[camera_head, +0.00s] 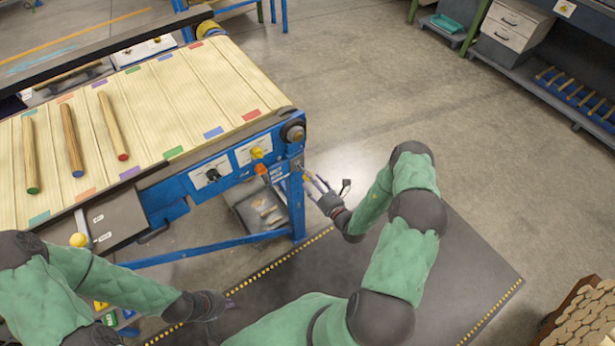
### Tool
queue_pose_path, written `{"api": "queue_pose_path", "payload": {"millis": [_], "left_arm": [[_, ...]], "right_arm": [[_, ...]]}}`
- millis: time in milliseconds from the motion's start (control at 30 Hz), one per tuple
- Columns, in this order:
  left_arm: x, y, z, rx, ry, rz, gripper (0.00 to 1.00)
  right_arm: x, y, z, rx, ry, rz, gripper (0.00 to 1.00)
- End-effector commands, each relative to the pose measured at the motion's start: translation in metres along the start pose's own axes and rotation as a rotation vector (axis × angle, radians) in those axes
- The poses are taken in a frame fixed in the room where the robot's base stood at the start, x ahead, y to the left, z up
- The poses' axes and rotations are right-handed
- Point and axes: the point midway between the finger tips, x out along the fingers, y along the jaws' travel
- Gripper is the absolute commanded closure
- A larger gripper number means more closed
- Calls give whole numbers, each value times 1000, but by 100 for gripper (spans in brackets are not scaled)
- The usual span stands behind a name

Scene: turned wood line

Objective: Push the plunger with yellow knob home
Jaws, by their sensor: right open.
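A yellow ball knob (78,239) sits at the near side of the conveyor, beside a grey labelled housing. A second, smaller yellow knob (256,153) is on a pale plate on the blue side panel, right of a black dial (212,175). I cannot tell for sure which is the plunger's knob, nor how far any plunger stands out. My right gripper (317,184) is open and empty, beside the right end of the blue frame and apart from both knobs. My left gripper (220,305) is low over the dark mat; its fingers are too unclear to read.
The conveyor belt (190,95) carries three turned wood rods. An orange part (262,170) is on the panel near the corner leg. A crate of cut wood (585,320) stands at lower right. The floor right of the conveyor is clear.

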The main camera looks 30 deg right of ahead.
Motion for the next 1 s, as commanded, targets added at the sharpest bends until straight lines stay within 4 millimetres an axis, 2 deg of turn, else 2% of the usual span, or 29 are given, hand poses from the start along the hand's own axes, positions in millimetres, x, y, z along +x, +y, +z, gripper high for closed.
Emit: {"api": "queue_pose_path", "payload": {"millis": [100, 233, 600, 633, 800, 833, 1000], "left_arm": [[4, -1, 0, 0, 0, 0, 100], [5, -2, 0, 0, 0, 0, 100], [6, -2, 0, 0, 0, 0, 100], [6, -2, 0, 0, 0, 0, 100], [6, -2, 0, 0, 0, 0, 100], [6, -2, 0, 0, 0, 0, 100], [6, -2, 0, 0, 0, 0, 100]], "right_arm": [[17, 1, -1, -1, -1, 2, 42], [28, 1, -1, 1, 1, 2, 42], [34, 1, 0, 1, 1, 0, 42], [34, 0, 0, 1, 1, 0, 45], [34, 0, 0, 1, 1, 0, 93], [34, 0, 0, 1, 1, 0, 100], [36, 1, 0, 0, 0, 1, 100]]}}
